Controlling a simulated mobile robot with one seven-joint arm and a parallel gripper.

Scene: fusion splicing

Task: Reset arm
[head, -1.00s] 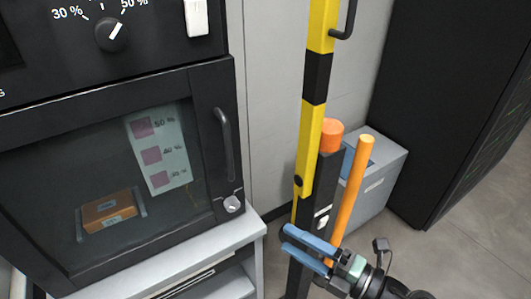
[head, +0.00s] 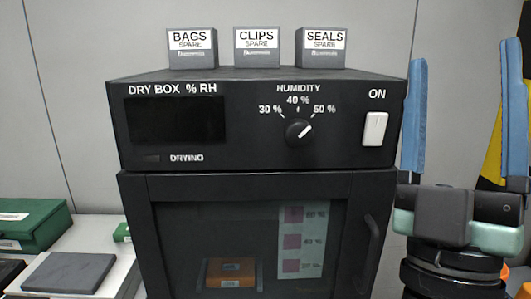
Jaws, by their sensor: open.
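My gripper (head: 470,110) stands upright at the right of the head view, its two blue fingers pointing up and wide apart. It is open, with nothing between the fingers. It is in front and to the right of the black dry box (head: 135,182), apparently apart from it. The lower part of my arm is cut off by the frame's bottom edge.
The dry box has a humidity dial (head: 299,132), a white ON switch (head: 375,129) and a shut glass door with a handle (head: 370,255). An orange block (head: 230,272) and a humidity card (head: 302,240) are inside. Three spare boxes (head: 263,48) stand on top. A green case (head: 38,224) is at left. A yellow-black post (head: 490,150) is behind my gripper.

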